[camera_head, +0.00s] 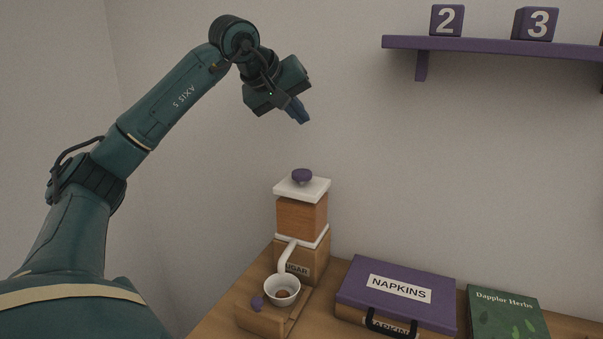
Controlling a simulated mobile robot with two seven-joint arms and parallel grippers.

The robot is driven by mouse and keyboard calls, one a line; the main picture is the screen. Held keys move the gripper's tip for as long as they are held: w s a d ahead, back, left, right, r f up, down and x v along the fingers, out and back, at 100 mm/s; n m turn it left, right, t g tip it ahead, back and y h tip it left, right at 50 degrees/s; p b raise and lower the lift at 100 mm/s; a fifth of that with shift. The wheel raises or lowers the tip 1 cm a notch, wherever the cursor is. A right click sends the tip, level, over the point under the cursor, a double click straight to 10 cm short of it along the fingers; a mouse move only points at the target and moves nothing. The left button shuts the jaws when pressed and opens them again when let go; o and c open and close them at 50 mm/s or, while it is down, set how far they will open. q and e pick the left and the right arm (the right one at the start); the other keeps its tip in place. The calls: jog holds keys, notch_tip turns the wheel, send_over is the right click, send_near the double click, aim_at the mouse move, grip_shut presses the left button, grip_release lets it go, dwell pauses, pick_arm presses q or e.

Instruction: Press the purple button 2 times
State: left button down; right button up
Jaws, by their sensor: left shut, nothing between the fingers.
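A purple, rounded button (301,176) sits on the white top plate of a wooden dispenser (302,215) in the head view. A small purple piece (257,302) also shows on the low wooden base, left of the bowl; I cannot tell what it is. My left gripper (301,118) is in the air above the purple button, apart from it, tilted down to the right. Its blue fingers are shut and empty. My right gripper is not in view.
A white bowl (282,291) with brown contents stands under the dispenser's white spout (287,256). A purple napkins box (397,292) and a green herbs box (508,314) stand to the right. A purple shelf (490,46) with numbered blocks is on the wall at upper right.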

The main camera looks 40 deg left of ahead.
aim_at(299, 174)
pick_arm(q)
jog(key=shift+f, duration=0.1)
